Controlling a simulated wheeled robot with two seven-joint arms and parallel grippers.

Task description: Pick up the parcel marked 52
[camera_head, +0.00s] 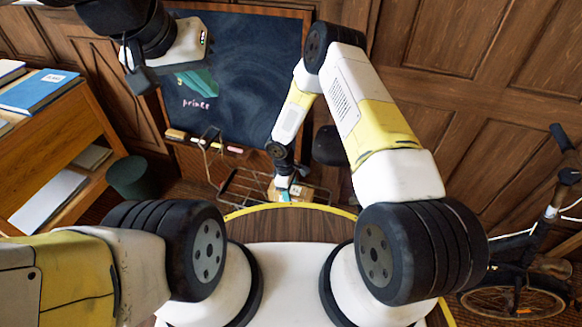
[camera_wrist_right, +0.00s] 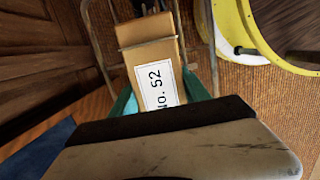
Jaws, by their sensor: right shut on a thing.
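The parcel marked No. 52 (camera_wrist_right: 155,62) is a tan box with a white label and a band across it. In the wrist view my right gripper (camera_wrist_right: 165,100) has its teal fingers on both sides of the parcel, shut on it. In the head view the parcel (camera_head: 308,193) shows small beside my right gripper (camera_head: 289,190), at the wire carrier; whether it touches the carrier I cannot tell. My left gripper (camera_head: 195,80) is raised in front of the chalkboard at upper left, away from the parcel. Its finger gap is not clear.
A wire carrier (camera_head: 236,187) stands below the chalkboard (camera_head: 250,70). A wooden shelf (camera_head: 70,130) with books is at left, beside a dark green bin (camera_head: 132,177). A bicycle (camera_head: 520,270) stands at right. A yellow-rimmed round edge (camera_head: 290,207) lies just in front of the carrier.

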